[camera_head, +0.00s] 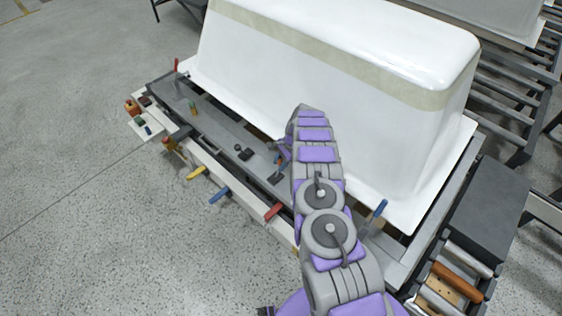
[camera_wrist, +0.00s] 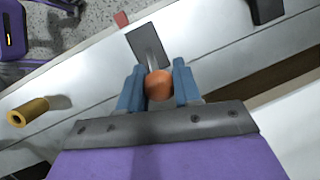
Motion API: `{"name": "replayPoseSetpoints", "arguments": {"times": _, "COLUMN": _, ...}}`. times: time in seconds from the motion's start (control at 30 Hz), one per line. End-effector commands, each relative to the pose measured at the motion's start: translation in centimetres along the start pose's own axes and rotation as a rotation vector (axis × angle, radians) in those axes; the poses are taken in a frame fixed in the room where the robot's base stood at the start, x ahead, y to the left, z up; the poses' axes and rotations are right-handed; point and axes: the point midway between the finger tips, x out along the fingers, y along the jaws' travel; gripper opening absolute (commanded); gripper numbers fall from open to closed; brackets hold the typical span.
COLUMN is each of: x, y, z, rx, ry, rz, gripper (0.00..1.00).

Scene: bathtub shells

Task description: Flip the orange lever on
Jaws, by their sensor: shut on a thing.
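In the wrist view the orange lever (camera_wrist: 159,86) shows its rounded orange end between the two blue fingers of my gripper (camera_wrist: 160,92). Its grey stem runs up to a dark rectangular base plate (camera_wrist: 150,46) on the light metal panel. My gripper is shut on the lever's orange end. In the head view my purple and grey arm reaches over the panel (camera_head: 221,138) beside the white tub shell, and a small orange bit of the lever (camera_head: 281,160) shows at the gripper's left side. Much of the gripper there is hidden by my arm.
A large white tub shell (camera_head: 330,75) stands behind the panel. Other handles line the front edge: yellow (camera_head: 196,173), blue (camera_head: 220,195) and red (camera_head: 274,211). A blue lever (camera_head: 379,208) stands at the right. The floor at left is clear.

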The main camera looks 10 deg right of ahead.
Motion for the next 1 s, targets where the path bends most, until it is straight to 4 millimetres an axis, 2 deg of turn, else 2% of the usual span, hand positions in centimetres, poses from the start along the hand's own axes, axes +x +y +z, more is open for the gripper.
{"name": "replayPoseSetpoints", "arguments": {"times": 0.3, "x": -0.6, "y": 0.1, "z": 1.6, "rx": -0.029, "ry": 0.135, "rz": -0.030, "gripper": 0.00}}
{"name": "replayPoseSetpoints", "arguments": {"times": 0.6, "x": -0.3, "y": 0.5, "z": 3.3, "rx": -0.067, "ry": 0.313, "rz": -0.066, "gripper": 0.00}}
{"name": "replayPoseSetpoints", "arguments": {"times": 1.0, "x": 1.2, "y": 1.3, "z": 5.4, "rx": -0.062, "ry": 0.309, "rz": -0.063, "gripper": 0.00}}
